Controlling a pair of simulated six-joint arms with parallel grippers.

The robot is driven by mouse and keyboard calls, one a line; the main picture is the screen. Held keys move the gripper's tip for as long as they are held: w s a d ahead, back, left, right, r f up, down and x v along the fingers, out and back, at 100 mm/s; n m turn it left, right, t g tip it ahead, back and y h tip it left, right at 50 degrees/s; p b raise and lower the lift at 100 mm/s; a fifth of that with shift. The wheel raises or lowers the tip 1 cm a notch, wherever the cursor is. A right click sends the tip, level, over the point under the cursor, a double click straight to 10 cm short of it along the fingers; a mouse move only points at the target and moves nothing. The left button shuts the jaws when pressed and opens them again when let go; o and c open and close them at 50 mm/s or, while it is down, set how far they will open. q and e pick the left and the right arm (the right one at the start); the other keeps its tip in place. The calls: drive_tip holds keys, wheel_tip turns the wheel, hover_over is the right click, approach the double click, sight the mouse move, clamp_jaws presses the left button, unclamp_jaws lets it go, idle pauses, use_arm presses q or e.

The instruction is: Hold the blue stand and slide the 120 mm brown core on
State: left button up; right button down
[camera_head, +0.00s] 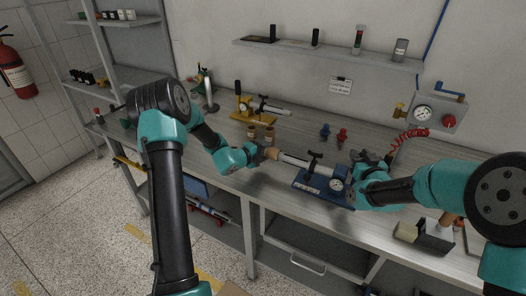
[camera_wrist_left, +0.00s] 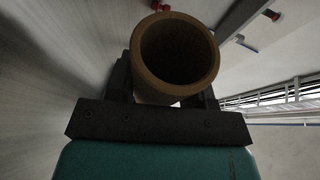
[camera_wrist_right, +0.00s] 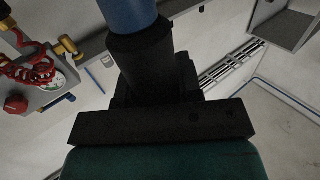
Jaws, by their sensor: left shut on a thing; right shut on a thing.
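The blue stand (camera_head: 312,187) is on the bench, with a pale rod (camera_head: 306,163) pointing left and a round dial (camera_head: 336,185). My left gripper (camera_head: 267,153) is shut on the brown core (camera_head: 273,153), a hollow tube whose open end faces the left wrist camera (camera_wrist_left: 162,93). The core is at the left end of the rod; I cannot tell whether the rod's tip is inside it. My right gripper (camera_head: 357,168) is at the stand's right end. In the right wrist view it is shut on the black part (camera_wrist_right: 140,48) below a blue cylinder (camera_wrist_right: 127,14).
Two short brown cores (camera_head: 269,135) stand behind my left gripper. A yellow stand (camera_head: 240,116) is at the back left. Small blue (camera_head: 325,131) and red (camera_head: 342,137) items stand behind the blue stand. A gauge panel (camera_head: 424,115) with a red hose is at the right.

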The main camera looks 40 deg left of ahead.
sight(290, 162)
use_arm(q)
drive_tip(key=shift+w+d+f, duration=0.1)
drive_tip(key=shift+w+d, duration=0.3)
drive_tip(key=shift+d, duration=1.7)
drive_tip(key=shift+w+d+r, duration=0.1)
drive_tip(key=shift+w+d, duration=0.35)
drive_tip(key=shift+d, duration=1.65)
drive_tip(key=shift+w+d+f, duration=0.1)
drive_tip(key=shift+w+d, duration=0.3)
drive_tip(key=shift+d, duration=1.7)
drive_tip(key=o, duration=1.1)
drive_tip(key=shift+c, duration=0.2)
drive_tip(key=v, duration=1.2)
